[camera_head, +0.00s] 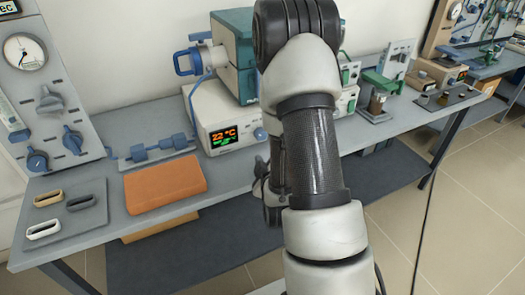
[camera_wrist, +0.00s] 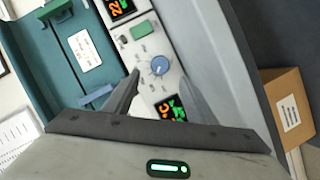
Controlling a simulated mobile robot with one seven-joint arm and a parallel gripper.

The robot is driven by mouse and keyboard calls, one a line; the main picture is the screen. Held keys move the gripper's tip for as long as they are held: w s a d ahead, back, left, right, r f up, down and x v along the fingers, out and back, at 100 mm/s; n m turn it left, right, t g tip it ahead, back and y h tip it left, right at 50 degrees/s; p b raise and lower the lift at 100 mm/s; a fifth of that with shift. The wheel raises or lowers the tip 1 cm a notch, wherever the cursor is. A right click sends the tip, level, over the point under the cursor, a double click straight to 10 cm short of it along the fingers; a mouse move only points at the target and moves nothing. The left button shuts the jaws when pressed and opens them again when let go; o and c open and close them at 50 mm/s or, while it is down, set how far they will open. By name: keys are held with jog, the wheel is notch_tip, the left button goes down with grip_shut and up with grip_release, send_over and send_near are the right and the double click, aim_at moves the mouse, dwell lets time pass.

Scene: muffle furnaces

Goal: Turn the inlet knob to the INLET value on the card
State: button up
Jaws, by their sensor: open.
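A panel (camera_head: 20,105) at the far left of the head view carries two blue knobs, a lower left one (camera_head: 37,160) and a right one (camera_head: 73,139), with a grey handle (camera_head: 50,103) above. I cannot read which is the inlet knob. In the wrist view a furnace front shows a small blue knob (camera_wrist: 160,65) between colored displays. My gripper (camera_wrist: 160,76) is open and empty, its fingertips on either side of that knob in the picture; the distance is unclear. A white label (camera_wrist: 84,50) is on the teal furnace door; its text is unreadable. No INLET card is identifiable.
The furnace (camera_head: 225,115) with a "22 °C" display stands behind my arm on the grey bench (camera_head: 110,240). An orange block (camera_head: 165,184), a blue fitting (camera_head: 158,146) and a tray of oval rings (camera_head: 90,218) lie at left. A cardboard box (camera_wrist: 288,105) shows at right.

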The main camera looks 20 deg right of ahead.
aim_at(261, 135)
jog(key=b+x, duration=0.3)
jog(key=x, duration=0.5)
jog(key=shift+w+d+f, duration=0.1)
jog(key=shift+w+f, duration=0.05)
jog(key=shift+w, duration=0.2)
jog(key=c, duration=1)
jog(key=shift+c, duration=0.2)
